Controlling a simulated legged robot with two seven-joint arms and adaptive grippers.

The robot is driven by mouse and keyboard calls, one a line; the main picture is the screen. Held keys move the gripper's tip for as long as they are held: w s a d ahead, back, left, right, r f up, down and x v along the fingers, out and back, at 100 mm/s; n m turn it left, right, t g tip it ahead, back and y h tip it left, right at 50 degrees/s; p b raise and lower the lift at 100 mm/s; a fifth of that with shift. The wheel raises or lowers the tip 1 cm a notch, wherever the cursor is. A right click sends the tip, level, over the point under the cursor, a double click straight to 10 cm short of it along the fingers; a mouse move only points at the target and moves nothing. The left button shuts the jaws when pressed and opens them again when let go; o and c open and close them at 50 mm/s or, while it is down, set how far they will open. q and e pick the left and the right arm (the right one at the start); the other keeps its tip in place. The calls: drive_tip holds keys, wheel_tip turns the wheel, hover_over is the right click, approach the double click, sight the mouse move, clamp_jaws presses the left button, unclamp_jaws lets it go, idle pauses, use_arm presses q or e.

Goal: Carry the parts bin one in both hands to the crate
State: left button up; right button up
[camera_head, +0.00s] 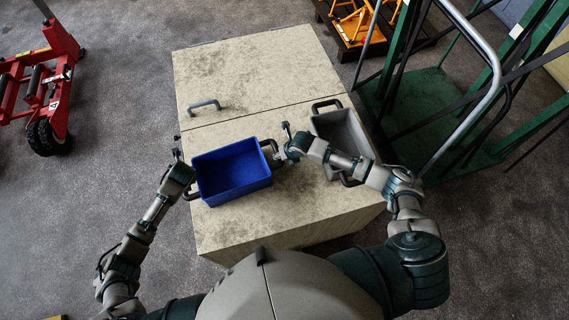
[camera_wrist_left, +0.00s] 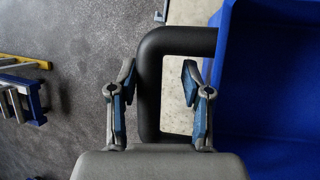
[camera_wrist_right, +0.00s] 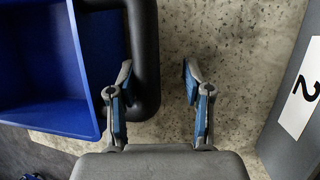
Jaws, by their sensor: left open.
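The blue parts bin (camera_head: 232,172) sits on the near part of a large pale box-like stand (camera_head: 250,70), with a dark handle on each side. My left gripper (camera_head: 179,172) is open at its left handle; in the left wrist view the handle (camera_wrist_left: 150,85) shows between the fingers (camera_wrist_left: 158,95). My right gripper (camera_head: 282,142) is open beside the right handle. I cannot tell which object is the crate.
A grey bin (camera_head: 345,132) stands close right of my right gripper; its side shows a "2" label (camera_wrist_right: 302,90). A grey handle (camera_head: 203,105) sits on the pale top. A green metal frame (camera_head: 425,110) stands right, a red trolley jack (camera_head: 45,90) left.

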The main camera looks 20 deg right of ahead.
use_arm(q)
drive_tip(key=shift+a+r, duration=0.15)
use_arm(e)
drive_tip(key=shift+a, duration=0.2)
drive_tip(key=shift+a+r, duration=0.1)
drive_tip(key=shift+a, duration=0.25)
drive_tip(key=shift+d, duration=0.45)
drive_tip(key=shift+d+r, duration=0.15)
use_arm(q)
drive_tip(key=d+v, duration=0.1)
drive_tip(key=v, duration=1)
drive_tip(key=shift+r, duration=0.25)
use_arm(e)
drive_tip(key=v, duration=1.1)
use_arm(q)
drive_tip(key=shift+s+a+f, duration=0.1)
drive_tip(key=shift+s+a, duration=0.05)
drive_tip(key=shift+a, duration=0.1)
use_arm(e)
drive_tip(key=shift+s+r, duration=0.15)
drive_tip(key=shift+s, duration=0.05)
